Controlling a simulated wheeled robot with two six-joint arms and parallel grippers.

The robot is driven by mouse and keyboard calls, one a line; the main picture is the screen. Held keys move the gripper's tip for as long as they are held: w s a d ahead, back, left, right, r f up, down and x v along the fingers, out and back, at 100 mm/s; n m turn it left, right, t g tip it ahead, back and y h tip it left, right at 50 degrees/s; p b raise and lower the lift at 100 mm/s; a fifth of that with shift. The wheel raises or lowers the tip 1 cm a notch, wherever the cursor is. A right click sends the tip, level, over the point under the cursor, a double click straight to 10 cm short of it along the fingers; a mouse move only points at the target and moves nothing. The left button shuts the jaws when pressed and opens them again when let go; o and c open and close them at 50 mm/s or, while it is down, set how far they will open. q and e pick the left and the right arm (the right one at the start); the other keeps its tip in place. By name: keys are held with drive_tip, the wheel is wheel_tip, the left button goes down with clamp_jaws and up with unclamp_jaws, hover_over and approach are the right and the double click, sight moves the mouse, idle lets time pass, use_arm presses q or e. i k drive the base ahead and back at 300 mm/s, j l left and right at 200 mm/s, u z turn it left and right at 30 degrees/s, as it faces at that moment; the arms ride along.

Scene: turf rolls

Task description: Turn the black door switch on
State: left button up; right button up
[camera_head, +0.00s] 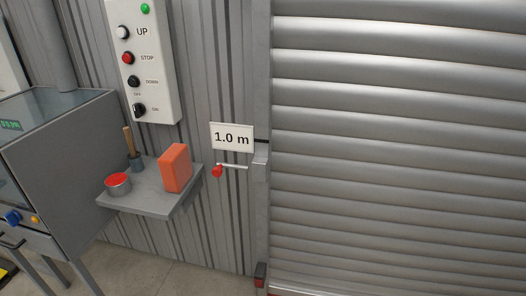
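The black door switch (139,110) is a rotary knob at the bottom of a white control panel (162,88) on the corrugated wall at the upper left. Small lettering flanks it; "ON" seems to stand at its right, and the other word is too small to read surely. I cannot tell its exact setting. Above it are a black DOWN button (133,81), a red STOP button (127,58), a white UP button (123,33) and a green light (145,8). Neither of my grippers is in view.
A grey shelf (150,201) below the panel holds a red-topped tin (118,184), a wooden-handled brush (130,145) and an orange block (175,168). A grey machine (65,140) stands left. A roller door (400,150) fills the right. A red-tipped lever (217,171) sits below the "1.0 m" sign (232,138).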

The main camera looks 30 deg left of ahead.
sight(139, 110)
drive_tip(key=u, duration=1.6)
